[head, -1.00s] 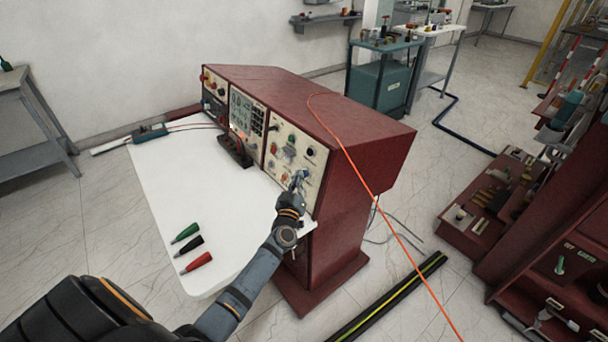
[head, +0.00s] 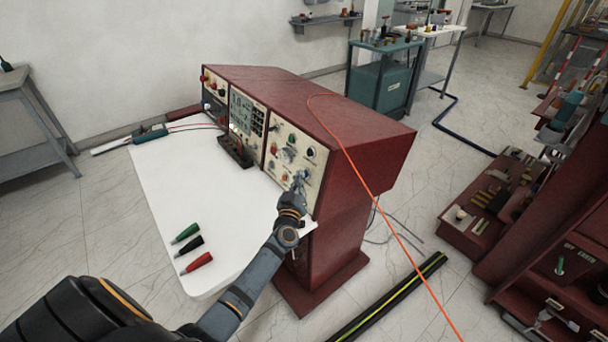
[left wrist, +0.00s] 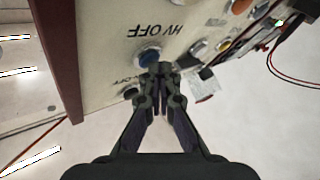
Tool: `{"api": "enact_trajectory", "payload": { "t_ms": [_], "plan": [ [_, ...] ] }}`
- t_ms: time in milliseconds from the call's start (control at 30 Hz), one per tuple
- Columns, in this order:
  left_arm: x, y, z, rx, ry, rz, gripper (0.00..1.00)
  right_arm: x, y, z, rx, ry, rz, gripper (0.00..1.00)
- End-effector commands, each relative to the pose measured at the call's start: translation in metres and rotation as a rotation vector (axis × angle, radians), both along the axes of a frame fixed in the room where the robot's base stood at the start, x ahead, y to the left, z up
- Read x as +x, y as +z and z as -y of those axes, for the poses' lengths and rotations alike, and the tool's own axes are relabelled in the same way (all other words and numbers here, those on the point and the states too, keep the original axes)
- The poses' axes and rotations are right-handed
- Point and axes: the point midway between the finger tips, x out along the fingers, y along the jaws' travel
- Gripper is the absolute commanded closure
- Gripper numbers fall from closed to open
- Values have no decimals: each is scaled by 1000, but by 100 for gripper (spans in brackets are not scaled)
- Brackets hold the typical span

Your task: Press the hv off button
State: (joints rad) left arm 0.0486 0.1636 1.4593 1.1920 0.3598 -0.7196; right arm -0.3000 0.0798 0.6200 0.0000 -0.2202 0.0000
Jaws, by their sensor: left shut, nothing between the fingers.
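The HV OFF button is a round blue button (left wrist: 149,57) below upside-down "HV OFF" lettering on the cream panel (left wrist: 110,45) in the left wrist view. My left gripper (left wrist: 158,68) is shut and empty, its fingertips at the button's lower right edge and covering part of it. Whether they touch it I cannot tell. In the head view my left gripper (head: 300,184) is at the lower right of the console's front panel (head: 290,155), hiding most of the button. My right gripper is not in view.
The dark red console (head: 345,110) stands behind a white tabletop (head: 165,195). Green, black and red plugs (head: 197,262) lie on the tabletop. An orange cable (head: 360,172) runs over the console to the floor.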

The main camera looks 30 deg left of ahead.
Motion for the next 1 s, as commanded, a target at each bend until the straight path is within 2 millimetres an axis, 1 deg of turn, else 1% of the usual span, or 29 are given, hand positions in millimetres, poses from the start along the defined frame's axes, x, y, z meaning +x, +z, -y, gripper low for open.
{"api": "enact_trajectory", "payload": {
  "t_ms": [200, 600, 1000],
  "plan": [
    [-11, 4, -4, 0, 0, -2, 100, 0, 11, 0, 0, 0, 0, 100],
    [-16, 5, -7, 2, 0, -2, 100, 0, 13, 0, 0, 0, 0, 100],
    [-51, 15, -21, 2, 0, -3, 100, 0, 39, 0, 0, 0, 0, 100]
  ]
}}
